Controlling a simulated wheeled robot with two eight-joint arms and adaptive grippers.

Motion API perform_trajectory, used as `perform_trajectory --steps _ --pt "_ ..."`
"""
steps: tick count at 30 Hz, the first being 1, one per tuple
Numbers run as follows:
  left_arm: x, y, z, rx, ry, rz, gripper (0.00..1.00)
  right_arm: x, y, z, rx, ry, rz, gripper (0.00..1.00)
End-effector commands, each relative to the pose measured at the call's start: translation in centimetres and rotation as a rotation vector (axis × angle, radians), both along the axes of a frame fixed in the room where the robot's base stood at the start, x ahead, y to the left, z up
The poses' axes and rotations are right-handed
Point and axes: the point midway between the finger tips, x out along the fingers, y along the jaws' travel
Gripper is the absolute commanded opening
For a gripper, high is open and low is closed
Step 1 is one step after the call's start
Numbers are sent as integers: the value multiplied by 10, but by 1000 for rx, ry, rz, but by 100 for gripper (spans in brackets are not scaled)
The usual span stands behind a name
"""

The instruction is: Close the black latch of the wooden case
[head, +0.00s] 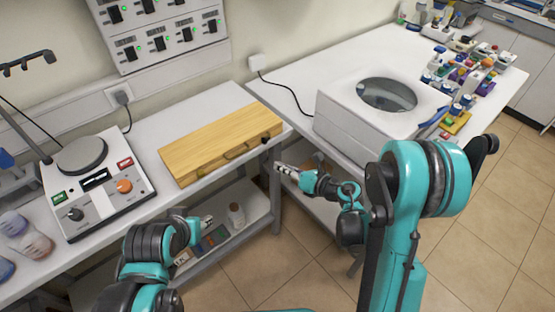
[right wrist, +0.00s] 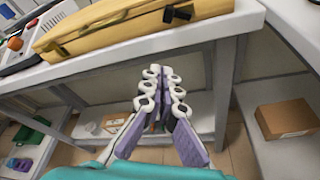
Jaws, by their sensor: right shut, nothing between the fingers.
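The wooden case (head: 215,143) lies flat with its lid down on the white table, near the table's front edge. Its black latch (head: 265,139) is at the right end of the front side, and it also shows in the right wrist view (right wrist: 178,14), sticking out from the case. I cannot tell clearly how far it is turned. My right gripper (head: 281,168) is shut and empty, in front of and below the table edge, apart from the latch. The right wrist view shows its fingers (right wrist: 162,76) together below the case. My left gripper (head: 209,221) is low in front of the table; its opening is unclear.
A hotplate device (head: 98,185) stands left of the case. A white box-shaped machine (head: 345,118) stands on the right table. The table's front edge (right wrist: 150,50) lies between my right gripper and the case. A cardboard box (right wrist: 286,118) sits on a lower shelf.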

Motion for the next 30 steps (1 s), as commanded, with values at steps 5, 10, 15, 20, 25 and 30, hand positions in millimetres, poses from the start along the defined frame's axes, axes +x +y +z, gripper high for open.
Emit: perform_trajectory --steps 5,10,15,20,25,30 --pt "0 0 8 0 0 0 40 23 26 -8 0 0 5 0" --pt "0 0 -1 0 0 0 40 48 51 -23 0 0 4 0" --pt "0 0 -6 0 0 0 40 63 52 -11 1 -1 -4 0" --pt "0 0 -7 0 0 0 40 68 45 5 1 0 -1 0" --pt "0 0 -7 0 0 0 40 69 42 11 2 0 -2 0" --pt "0 0 -7 0 0 0 40 70 42 11 2 -1 -1 0"
